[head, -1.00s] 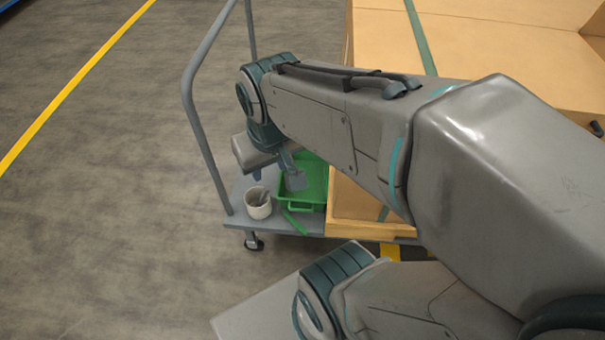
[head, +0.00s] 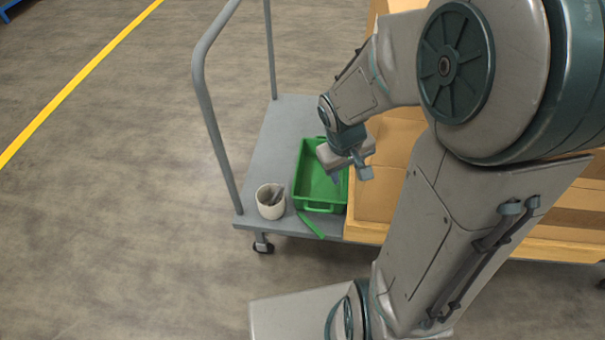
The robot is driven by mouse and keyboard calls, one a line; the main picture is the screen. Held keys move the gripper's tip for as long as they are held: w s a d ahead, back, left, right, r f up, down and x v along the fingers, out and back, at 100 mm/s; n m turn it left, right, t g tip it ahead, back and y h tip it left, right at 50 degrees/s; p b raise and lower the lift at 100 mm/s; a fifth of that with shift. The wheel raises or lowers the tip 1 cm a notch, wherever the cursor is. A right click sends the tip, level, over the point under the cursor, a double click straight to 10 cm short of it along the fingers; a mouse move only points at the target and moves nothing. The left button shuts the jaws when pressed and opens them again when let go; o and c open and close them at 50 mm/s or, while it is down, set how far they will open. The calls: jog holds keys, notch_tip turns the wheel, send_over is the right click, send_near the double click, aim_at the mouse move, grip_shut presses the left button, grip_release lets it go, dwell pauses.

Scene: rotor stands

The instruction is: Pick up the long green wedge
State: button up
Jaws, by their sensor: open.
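The long green wedge (head: 311,224) is a thin green strip. It lies on the cart deck just in front of the green tray (head: 311,189), slanting down to the right near the deck's front edge. My gripper (head: 351,175) is open and points down above the right side of the tray, behind and to the right of the wedge and apart from it. Nothing shows between its fingers. My gripper hides part of the tray's right side.
A white cup (head: 266,207) with a grey object in it stands left of the wedge. Cardboard boxes (head: 393,137) fill the cart's right side. The grey cart deck (head: 275,150) is clear behind the cup. The cart's tube handle (head: 211,110) rises at the left.

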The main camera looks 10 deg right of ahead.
notch_tip(320, 180, down, 16)
jog(key=w+r+n+g+b, duration=0.1)
jog(key=w+n+b, duration=0.15)
jog(key=b, duration=0.25)
jog(key=n+y+b, duration=0.1)
jog(key=y+b, duration=0.1)
jog(key=b, duration=0.6)
send_over(323, 237)
notch_tip(323, 237, down, 19)
notch_tip(323, 237, down, 6)
jog(key=b, duration=0.2)
jog(key=shift+f+b, duration=0.2)
jog(key=shift+b, duration=0.1)
jog(key=shift+r, duration=0.1)
grip_shut()
